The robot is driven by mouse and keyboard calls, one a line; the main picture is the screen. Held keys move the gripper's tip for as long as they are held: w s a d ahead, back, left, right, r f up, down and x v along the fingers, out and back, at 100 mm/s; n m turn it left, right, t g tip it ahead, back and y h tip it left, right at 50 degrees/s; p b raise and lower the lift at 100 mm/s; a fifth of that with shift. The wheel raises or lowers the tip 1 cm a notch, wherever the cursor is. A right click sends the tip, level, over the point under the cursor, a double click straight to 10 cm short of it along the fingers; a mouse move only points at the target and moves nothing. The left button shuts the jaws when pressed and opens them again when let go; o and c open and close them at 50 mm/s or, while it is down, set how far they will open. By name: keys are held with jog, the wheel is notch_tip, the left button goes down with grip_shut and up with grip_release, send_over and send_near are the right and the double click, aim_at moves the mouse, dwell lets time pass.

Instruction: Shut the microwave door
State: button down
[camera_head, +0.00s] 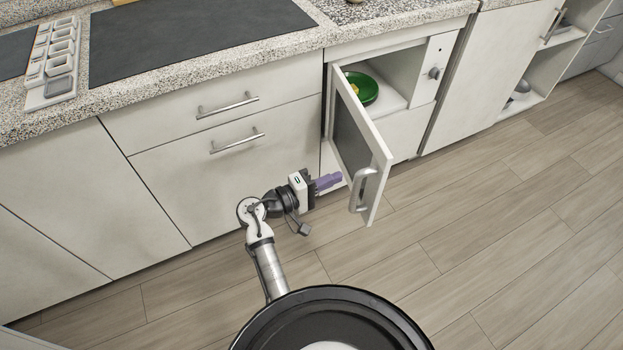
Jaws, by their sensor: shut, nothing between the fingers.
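The microwave (412,75) is built into the cabinet under the counter, with a white front and a dark knob on its right panel. Its door (352,135) is hinged at the left and stands wide open, swung out toward me. A light handle (362,188) is on the door's free edge. A green plate or bowl (364,88) with something yellow on it sits inside. My gripper (338,180) is shut and empty, with purple fingers pointing right.
White drawers with metal handles (228,104) are left of the microwave, behind my arm. A speckled counter (200,70) runs above. Open shelves (540,75) are at the right. The wooden floor (480,220) right of the door is clear.

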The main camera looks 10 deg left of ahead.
jog(key=shift+s+d, duration=0.2)
jog(key=shift+d, duration=0.85)
